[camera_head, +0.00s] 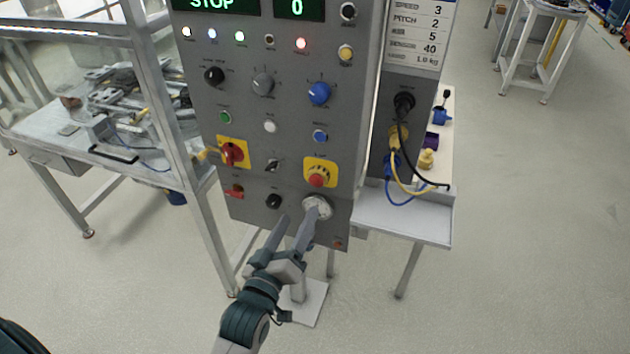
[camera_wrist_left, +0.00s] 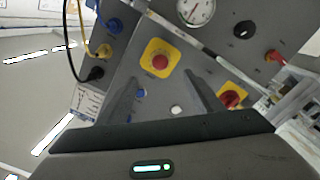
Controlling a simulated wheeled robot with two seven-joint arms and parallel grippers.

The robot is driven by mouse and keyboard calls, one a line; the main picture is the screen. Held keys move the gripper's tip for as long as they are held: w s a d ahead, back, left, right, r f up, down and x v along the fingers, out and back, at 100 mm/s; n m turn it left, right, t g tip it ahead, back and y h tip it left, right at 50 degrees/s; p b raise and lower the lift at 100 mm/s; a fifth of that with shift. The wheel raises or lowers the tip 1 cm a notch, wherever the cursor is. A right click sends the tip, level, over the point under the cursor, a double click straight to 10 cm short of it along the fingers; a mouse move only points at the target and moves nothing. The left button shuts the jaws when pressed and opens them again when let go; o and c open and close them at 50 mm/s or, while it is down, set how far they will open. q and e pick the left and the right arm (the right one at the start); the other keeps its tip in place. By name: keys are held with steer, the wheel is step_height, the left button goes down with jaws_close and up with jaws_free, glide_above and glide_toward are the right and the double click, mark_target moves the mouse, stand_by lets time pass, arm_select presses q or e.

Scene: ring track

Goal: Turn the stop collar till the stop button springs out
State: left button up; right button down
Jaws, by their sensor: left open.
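The red stop button (camera_head: 316,181) sits on a yellow plate low on the grey control panel (camera_head: 290,130). In the wrist view the red button (camera_wrist_left: 160,62) shows face-on in the middle of its yellow plate (camera_wrist_left: 148,82); a separate collar is too small to make out. My left gripper (camera_head: 298,214) is open and empty in front of the panel, below the button in the head view. In the wrist view its two fingertips (camera_wrist_left: 161,78) stand apart, one each side of the button's line, with no visible contact. My right gripper is not in view.
A round gauge (camera_head: 317,207) sits just below the button, close to my left fingers. A red rotary switch (camera_head: 232,152) on yellow is to the left. Cables (camera_head: 402,165) hang at the right above a side shelf (camera_head: 405,217). The panel's display (camera_head: 212,4) reads STOP.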

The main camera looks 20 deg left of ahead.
mark_target(315, 184)
arm_select(q)
steer(key=w+p, duration=0.3)
steer(key=w, duration=0.9)
steer(key=shift+w+d, duration=0.1)
steer(key=shift+d, duration=0.05)
steer(key=shift+w, duration=0.4)
steer(key=c, duration=1.1)
